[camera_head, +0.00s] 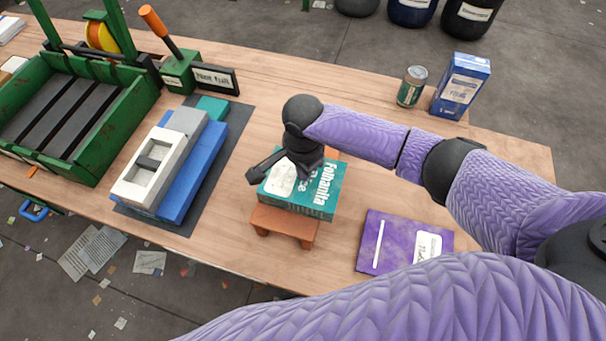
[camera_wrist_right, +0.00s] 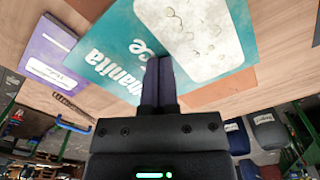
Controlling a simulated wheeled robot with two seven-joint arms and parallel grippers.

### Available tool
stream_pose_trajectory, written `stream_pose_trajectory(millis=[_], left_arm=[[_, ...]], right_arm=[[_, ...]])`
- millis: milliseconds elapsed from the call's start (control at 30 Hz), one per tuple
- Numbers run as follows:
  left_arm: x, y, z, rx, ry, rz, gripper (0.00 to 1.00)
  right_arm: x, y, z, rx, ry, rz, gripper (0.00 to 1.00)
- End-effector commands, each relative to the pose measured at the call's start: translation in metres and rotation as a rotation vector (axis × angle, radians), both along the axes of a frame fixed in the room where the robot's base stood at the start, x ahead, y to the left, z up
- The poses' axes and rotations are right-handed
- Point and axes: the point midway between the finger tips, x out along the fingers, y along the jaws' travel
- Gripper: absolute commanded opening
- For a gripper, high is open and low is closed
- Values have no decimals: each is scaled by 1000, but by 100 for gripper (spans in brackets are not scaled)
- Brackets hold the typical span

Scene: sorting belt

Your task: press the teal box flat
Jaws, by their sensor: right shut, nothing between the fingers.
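The teal box (camera_head: 330,185) sits on a small orange-brown stand (camera_head: 284,222) near the table's front edge. It looks like a closed, boxy carton with white lettering and a pale label. My right gripper (camera_head: 303,168) is over its top, partly covering it. In the right wrist view, the shut, empty fingers (camera_wrist_right: 159,64) overlap the face of the teal box (camera_wrist_right: 115,55), beside the pale label. I cannot tell whether the fingertips touch it. My left gripper is not in view.
A flat purple packet (camera_head: 385,240) lies right of the stand. Blue and grey-white blocks (camera_head: 188,170) lie on a dark mat to the left, beside a green tray machine (camera_head: 110,130). A can (camera_head: 411,88) and a blue carton (camera_head: 461,86) stand at the back right.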

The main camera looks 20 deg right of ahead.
Motion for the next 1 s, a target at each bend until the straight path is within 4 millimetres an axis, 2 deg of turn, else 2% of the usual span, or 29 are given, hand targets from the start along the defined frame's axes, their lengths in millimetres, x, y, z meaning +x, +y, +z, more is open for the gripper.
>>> stream_pose_trajectory(millis=[1000], left_arm=[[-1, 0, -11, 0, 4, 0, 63]], right_arm=[[0, 0, -23, 0, 0, 1, 0]])
